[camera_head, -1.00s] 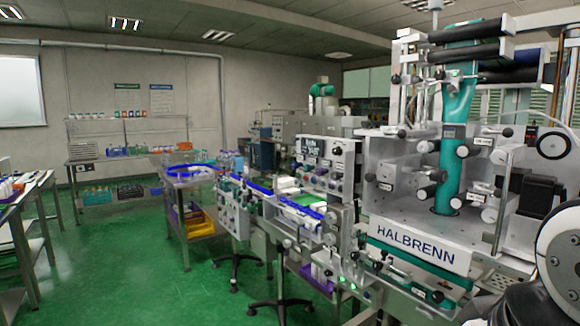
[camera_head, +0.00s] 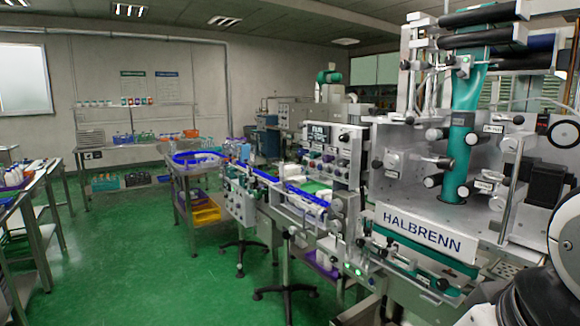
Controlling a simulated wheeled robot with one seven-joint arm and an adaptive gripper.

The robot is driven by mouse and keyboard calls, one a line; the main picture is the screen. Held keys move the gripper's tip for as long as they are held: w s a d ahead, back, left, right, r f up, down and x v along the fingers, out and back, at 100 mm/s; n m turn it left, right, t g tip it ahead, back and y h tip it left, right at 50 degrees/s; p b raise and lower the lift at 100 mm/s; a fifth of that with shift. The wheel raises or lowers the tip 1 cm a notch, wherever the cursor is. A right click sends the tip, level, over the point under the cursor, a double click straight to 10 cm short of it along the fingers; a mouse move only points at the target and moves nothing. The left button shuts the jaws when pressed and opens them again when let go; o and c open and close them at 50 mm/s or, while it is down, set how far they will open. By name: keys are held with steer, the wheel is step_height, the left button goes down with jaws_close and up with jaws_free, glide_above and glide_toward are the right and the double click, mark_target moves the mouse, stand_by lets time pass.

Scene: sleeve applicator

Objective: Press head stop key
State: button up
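The sleeve applicator's head (camera_head: 400,170) stands at the right, with a "HALBRENN" nameplate (camera_head: 422,231), a teal sleeve film (camera_head: 463,130) and several rollers. A grey control panel (camera_head: 333,160) with a dark screen and small keys or knobs stands left of the head. A second control box (camera_head: 238,205) sits further left by the conveyor. Small green lights (camera_head: 360,272) glow low on the machine's front. The head stop key cannot be told apart at this size. My arm's white and black link (camera_head: 566,245) fills the right edge; my gripper is not in view.
A conveyor (camera_head: 300,193) with blue rails runs left from the head.

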jaws_close()
stand_by(1.1)
